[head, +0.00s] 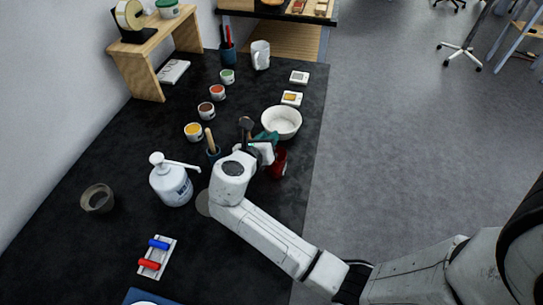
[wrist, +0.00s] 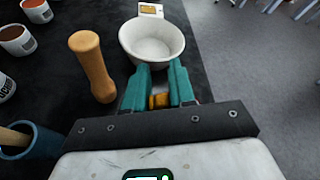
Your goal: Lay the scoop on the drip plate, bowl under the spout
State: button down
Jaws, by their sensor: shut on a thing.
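My gripper (head: 267,138) is in the head view just in front of the white bowl. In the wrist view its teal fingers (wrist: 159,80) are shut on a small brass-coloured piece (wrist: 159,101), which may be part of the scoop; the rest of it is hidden. A white pump bottle (head: 171,183) stands left of my arm, its spout (head: 186,167) pointing right. A flat grey disc (head: 203,203), likely the drip plate, lies right of the bottle, partly covered by my arm. No scoop bowl can be made out.
A white bowl (head: 282,123) stands beyond my fingers. A red object (head: 279,162) is beside my gripper. A blue cup (wrist: 30,140) holds a wooden handle. Paint pots (head: 206,110) line the back.

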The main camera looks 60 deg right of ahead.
notch_tip(320, 180, up, 10)
dwell(0.6)
